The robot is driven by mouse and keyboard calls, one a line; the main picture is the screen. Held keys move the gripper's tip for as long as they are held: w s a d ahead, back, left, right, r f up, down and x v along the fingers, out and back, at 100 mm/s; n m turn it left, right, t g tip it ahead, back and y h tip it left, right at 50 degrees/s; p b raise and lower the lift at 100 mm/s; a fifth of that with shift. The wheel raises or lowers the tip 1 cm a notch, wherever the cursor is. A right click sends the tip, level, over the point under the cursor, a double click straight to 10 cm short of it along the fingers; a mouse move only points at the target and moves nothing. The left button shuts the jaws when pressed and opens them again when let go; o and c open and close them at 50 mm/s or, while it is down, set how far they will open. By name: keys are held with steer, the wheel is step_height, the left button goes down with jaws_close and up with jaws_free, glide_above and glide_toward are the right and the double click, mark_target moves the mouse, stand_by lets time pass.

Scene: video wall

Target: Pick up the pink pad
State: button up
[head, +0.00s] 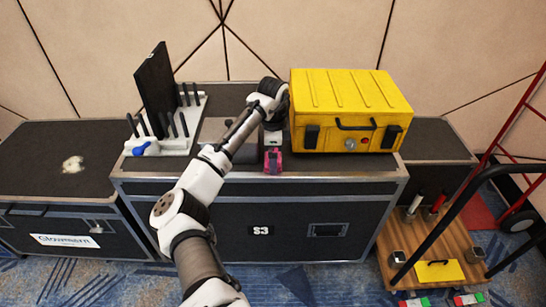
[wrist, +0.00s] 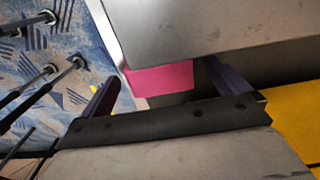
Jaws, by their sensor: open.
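The pink pad (head: 273,158) is at the front edge of the black case marked S3, left of the yellow case. My gripper (head: 273,166) is over it, pointing down, and covers part of it in the head view. In the wrist view the pink pad (wrist: 160,78) shows between the two dark purple fingers of my gripper (wrist: 161,74). The fingers are apart, with a visible gap on each side of the pad. A grey surface hides the pad's upper part there.
The yellow case (head: 350,90) stands close on the right of my gripper. A white rack (head: 165,146) with black pegs and an upright black panel stands left. A wooden cart (head: 405,245) with small items is at lower right. The black case's front strip (head: 340,165) is clear.

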steer(key=shift+f, duration=0.5)
steer(key=c, duration=1)
step_height(320, 180, up, 20)
steer(key=shift+r, duration=0.1)
steer(key=o, duration=0.4)
steer(key=c, duration=0.3)
